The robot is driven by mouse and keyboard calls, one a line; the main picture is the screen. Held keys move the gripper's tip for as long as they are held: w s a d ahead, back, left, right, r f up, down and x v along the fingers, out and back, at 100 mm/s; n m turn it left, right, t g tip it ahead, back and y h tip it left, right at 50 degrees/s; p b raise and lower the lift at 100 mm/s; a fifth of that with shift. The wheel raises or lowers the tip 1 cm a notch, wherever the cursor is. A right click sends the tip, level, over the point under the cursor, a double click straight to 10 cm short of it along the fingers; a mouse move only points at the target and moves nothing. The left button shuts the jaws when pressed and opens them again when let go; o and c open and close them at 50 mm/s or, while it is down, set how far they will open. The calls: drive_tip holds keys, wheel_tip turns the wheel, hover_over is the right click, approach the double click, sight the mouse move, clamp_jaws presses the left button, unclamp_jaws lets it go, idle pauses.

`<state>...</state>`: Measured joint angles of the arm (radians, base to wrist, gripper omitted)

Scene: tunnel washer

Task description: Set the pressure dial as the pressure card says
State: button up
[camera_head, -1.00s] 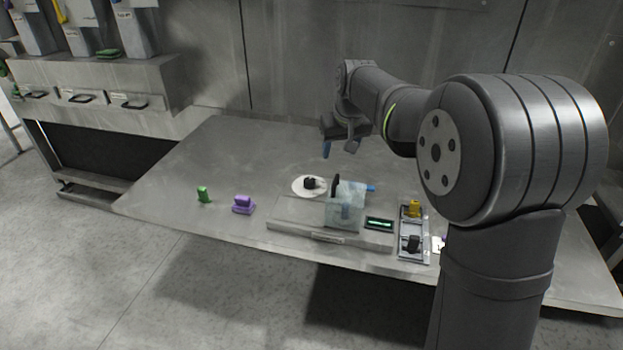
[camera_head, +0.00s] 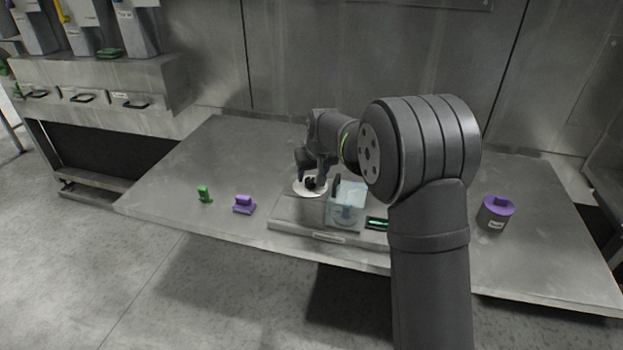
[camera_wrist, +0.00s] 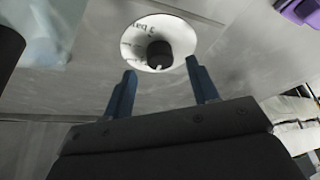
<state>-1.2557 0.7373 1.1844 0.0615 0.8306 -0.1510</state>
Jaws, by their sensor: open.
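The pressure dial is a black knob (camera_wrist: 159,54) on a round white plate (camera_wrist: 183,36) with dark markings, too small to read fully. In the head view the knob (camera_head: 310,183) and plate (camera_head: 303,192) are partly covered by my gripper (camera_head: 308,178). In the wrist view my gripper (camera_wrist: 163,92) is open, its two blue-grey fingers apart and empty. The knob appears just beyond and between the fingertips; I see no contact. I cannot pick out the pressure card.
A translucent box (camera_head: 346,212) stands on a grey base (camera_head: 290,216) close by the dial, with a small green display (camera_head: 377,223) beside it. A purple block (camera_head: 243,204) and a green piece (camera_head: 204,194) lie left. A purple-lidded pot (camera_head: 495,213) stands right.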

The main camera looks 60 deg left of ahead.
sight(309, 181)
drive_tip(key=shift+x, duration=1.7)
drive_tip(key=c, duration=1)
drive_tip(key=shift+m, duration=0.3)
drive_tip(key=m+t, duration=0.1)
drive_tip(key=m, duration=0.2)
drive_tip(key=shift+s+h, duration=0.15)
drive_tip(key=shift+h, duration=0.15)
drive_tip(key=m+t, duration=0.1)
drive_tip(key=m, duration=0.1)
drive_tip(key=m+h, duration=0.1)
drive_tip(key=m, duration=0.2)
drive_tip(key=shift+s+a+t, duration=0.1)
drive_tip(key=shift+a+t, duration=0.05)
drive_tip(key=shift+t, duration=0.25)
